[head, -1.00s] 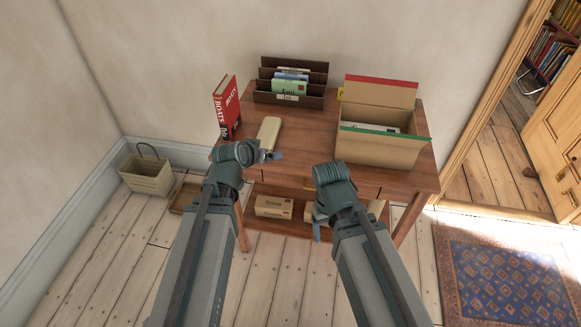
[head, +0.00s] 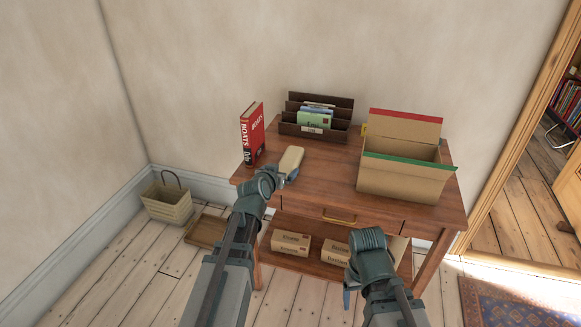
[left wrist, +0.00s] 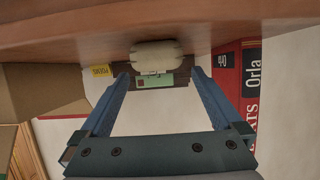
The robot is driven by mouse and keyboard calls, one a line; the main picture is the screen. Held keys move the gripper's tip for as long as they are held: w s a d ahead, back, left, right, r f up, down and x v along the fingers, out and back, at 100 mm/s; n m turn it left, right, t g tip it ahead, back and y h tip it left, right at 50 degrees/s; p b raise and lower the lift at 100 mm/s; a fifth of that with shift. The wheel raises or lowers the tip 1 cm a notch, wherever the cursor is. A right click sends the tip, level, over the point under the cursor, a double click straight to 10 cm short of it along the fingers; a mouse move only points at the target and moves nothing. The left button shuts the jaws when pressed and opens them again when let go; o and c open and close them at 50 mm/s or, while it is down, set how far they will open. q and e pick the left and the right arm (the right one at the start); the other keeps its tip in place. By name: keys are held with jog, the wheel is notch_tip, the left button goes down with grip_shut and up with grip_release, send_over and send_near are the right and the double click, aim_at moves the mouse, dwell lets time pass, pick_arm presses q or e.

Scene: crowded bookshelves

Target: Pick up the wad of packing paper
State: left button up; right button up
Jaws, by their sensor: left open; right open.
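A pale beige, rounded, elongated bundle (head: 291,159), which looks like the wad of packing paper, lies on the wooden table near its front left. In the left wrist view the bundle (left wrist: 157,55) shows ahead, between the fingertip lines. My left gripper (head: 284,180) is open at the near end of the bundle, not closed on it; whether it touches cannot be told. Its two blue fingers (left wrist: 162,82) are apart with nothing between them. My right gripper (head: 350,292) is open and low in front of the table, its fingers mostly hidden.
A red book (head: 252,135) stands left of the bundle. A dark letter rack (head: 300,130) with envelopes is behind it. An open cardboard box (head: 398,182) stands right on the table (head: 325,180). Cartons (head: 291,242) lie on the lower shelf. A basket (head: 166,205) stands on the floor.

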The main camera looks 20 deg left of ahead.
aim_at(289, 164)
pick_arm(q)
jog(key=b+x, duration=0.2)
jog(key=x, duration=0.6)
jog(key=shift+w+d, duration=0.1)
jog(key=shift+d, duration=0.05)
jog(key=shift+r, duration=0.1)
jog(key=c, duration=1.1)
